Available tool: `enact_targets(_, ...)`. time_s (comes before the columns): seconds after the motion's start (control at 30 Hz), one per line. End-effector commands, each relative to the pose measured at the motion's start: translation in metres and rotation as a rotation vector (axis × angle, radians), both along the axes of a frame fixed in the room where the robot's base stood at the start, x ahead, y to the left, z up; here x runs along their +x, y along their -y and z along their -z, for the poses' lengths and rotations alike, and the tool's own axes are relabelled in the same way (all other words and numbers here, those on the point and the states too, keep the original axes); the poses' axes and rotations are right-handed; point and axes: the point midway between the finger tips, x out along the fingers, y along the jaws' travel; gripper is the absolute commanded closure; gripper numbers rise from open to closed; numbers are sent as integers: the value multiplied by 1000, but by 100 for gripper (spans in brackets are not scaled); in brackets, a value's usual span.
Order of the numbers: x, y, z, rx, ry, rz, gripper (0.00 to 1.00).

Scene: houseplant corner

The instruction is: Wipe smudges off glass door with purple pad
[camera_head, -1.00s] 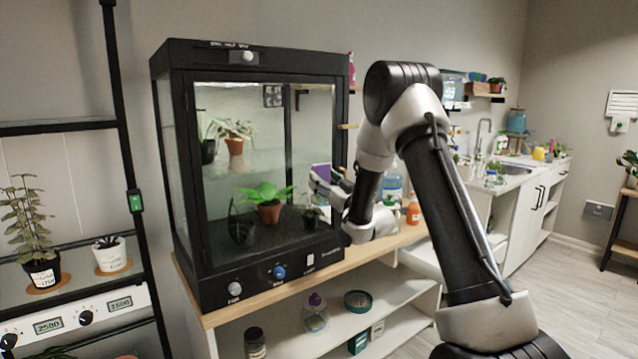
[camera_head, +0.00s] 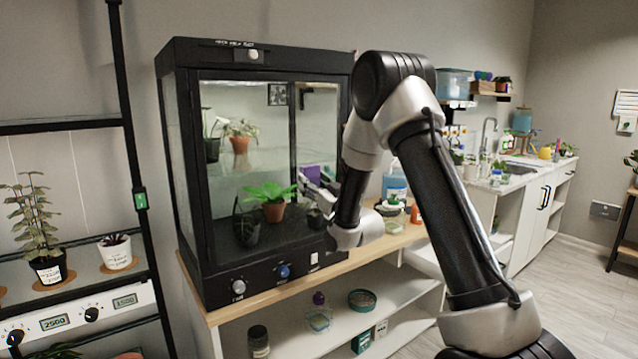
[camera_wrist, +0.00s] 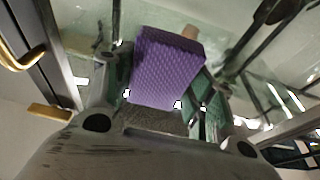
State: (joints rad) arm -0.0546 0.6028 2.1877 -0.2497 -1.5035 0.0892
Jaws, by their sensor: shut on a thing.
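The glass door (camera_head: 218,95) is the front of a black plant cabinet (camera_head: 250,52) and looks closed. Whitish haze shows over the middle of the glass, but I cannot clearly separate smudges from reflections. My gripper (camera_head: 318,184) is at the right part of the door, shut on the purple pad (camera_head: 312,172). In the wrist view the purple pad (camera_wrist: 165,65) sits between the fingers of my gripper (camera_wrist: 152,100), its textured face showing. The pad is at or very close to the glass; I cannot tell if it touches. My forearm hides the cabinet's right edge.
Inside the cabinet is a potted green plant (camera_head: 272,210), with others around it. The cabinet stands on a wooden-topped shelf unit (camera_head: 240,300). Bottles and a blue-labelled jug (camera_head: 395,183) stand right of it. A black plant rack (camera_head: 135,150) is at the left.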

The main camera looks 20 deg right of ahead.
Motion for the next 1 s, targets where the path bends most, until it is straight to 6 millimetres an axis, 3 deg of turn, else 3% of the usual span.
enact_targets(0.73, -17, -54, -1, 1, 1, -2, 64)
enact_targets(1.0, -19, -57, -1, 1, 1, 1, 64)
